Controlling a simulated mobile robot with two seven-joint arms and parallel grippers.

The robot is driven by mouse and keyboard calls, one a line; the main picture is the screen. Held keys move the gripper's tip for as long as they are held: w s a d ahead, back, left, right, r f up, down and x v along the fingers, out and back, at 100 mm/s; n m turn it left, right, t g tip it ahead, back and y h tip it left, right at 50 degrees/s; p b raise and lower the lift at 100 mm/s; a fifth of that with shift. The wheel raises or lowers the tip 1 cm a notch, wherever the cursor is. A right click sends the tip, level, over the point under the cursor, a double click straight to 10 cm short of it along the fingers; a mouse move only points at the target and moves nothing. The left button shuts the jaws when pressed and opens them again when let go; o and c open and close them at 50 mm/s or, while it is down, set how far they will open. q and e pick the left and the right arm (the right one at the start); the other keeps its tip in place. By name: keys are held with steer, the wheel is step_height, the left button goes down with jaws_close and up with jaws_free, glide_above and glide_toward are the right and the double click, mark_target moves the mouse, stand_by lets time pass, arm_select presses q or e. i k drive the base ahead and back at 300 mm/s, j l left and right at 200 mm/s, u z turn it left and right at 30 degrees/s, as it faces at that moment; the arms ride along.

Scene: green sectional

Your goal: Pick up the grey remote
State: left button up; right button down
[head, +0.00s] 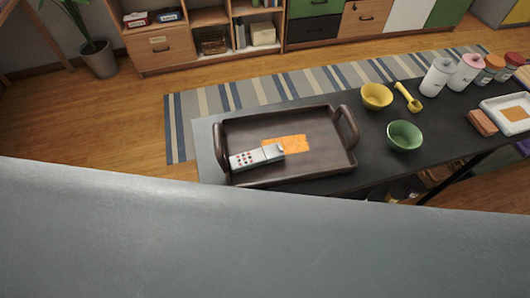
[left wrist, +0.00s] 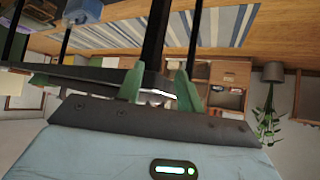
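The grey remote (head: 243,161), with dark and red buttons, lies in the left front part of a dark brown tray (head: 320,166) with two raised handles. Its right end is beside or over an orange patterned piece (head: 291,143). The tray stands on the left part of a black table. My left gripper (left wrist: 160,90) shows in the left wrist view with its two green fingers apart. A small pale patch between the fingers is unclear. The remote cannot be made out in that view. Neither gripper shows in the head view.
Right of the tray are a yellow bowl (head: 376,96), a green bowl (head: 404,136), a yellow scoop (head: 408,97), several jars, and a white tray (head: 510,115). Dark table bars (left wrist: 155,40) cross close to the left gripper in the wrist view.

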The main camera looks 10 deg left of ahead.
mark_target(255, 158)
steer(key=k+j+z, duration=1)
steer(key=i+j, duration=0.05)
